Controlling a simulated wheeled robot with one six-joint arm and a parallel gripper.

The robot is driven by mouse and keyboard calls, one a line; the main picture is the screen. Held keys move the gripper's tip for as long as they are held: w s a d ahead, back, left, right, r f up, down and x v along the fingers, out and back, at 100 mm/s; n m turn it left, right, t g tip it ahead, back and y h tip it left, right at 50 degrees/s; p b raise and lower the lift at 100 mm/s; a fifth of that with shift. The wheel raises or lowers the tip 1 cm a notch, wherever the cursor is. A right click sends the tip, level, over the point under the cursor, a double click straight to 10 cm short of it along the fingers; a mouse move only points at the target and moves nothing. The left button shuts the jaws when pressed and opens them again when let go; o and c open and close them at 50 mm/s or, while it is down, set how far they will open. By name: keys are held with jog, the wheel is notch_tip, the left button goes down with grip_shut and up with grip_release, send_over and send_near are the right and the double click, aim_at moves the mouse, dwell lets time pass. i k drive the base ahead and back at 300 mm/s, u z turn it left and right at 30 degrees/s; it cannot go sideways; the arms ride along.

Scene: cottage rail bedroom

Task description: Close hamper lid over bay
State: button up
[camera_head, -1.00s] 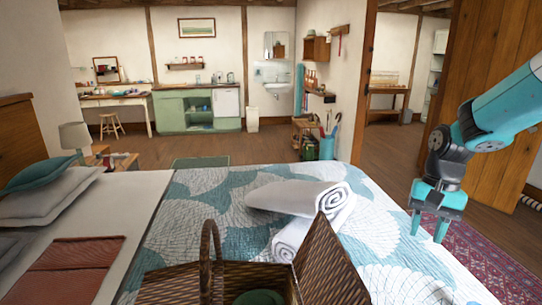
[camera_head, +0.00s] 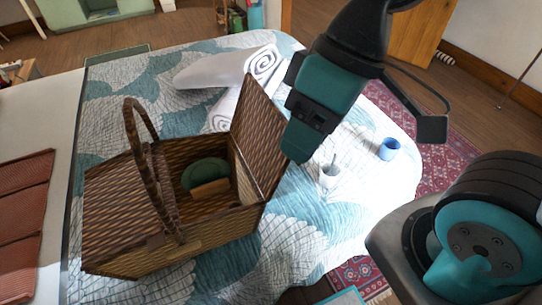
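The wicker hamper (camera_head: 215,222) stands on the bed, with its arched handle (camera_head: 139,135) upright across the middle. Its left lid (camera_head: 118,200) lies flat over the left bay. Its right lid (camera_head: 262,135) stands raised, tilted slightly right, leaving the right bay open. In this bay are a dark green round thing (camera_head: 204,172) and a tan block (camera_head: 210,188). My gripper (camera_head: 298,148) points down just right of the raised lid, by its outer side; I cannot tell whether they touch. It is seen edge-on, so its opening is hidden.
Rolled white towels (camera_head: 225,72) lie behind the hamper. A white cup (camera_head: 328,176) with something upright in it and a blue mug (camera_head: 389,149) stand to the right. Folded red cloth (camera_head: 22,220) lies at far left. The patterned quilt (camera_head: 275,245) in front is clear.

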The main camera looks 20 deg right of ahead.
aim_at(257, 126)
jog(key=z, duration=3)
jog(key=i, duration=1.25)
jog(key=u, duration=3.2)
